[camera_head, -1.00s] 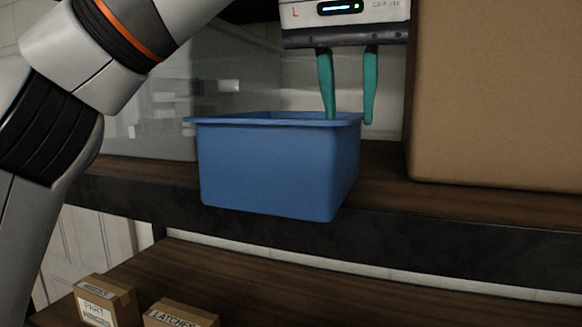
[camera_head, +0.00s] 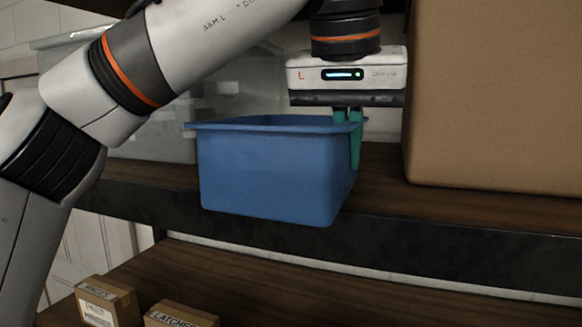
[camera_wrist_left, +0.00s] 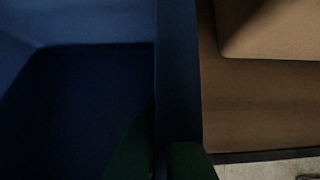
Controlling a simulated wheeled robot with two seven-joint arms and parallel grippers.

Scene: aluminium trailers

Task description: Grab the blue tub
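The blue tub (camera_head: 270,175) stands upright on the dark wooden shelf, near its front edge. My left gripper (camera_head: 349,138) points down over the tub's right wall. One teal finger is inside the tub, its tip hidden by the tub, and the other is outside against the right wall. The fingers are close together and shut on that wall. In the left wrist view the wall of the blue tub (camera_wrist_left: 178,75) runs between the two dark green fingers of the left gripper (camera_wrist_left: 162,155). My right gripper is not in view.
A large cardboard box (camera_head: 495,95) stands on the shelf to the right, with a small gap to the tub. A translucent grey bin (camera_head: 150,140) is behind on the left. Small boxes (camera_head: 105,302) labelled with text sit on the lower shelf (camera_head: 300,285).

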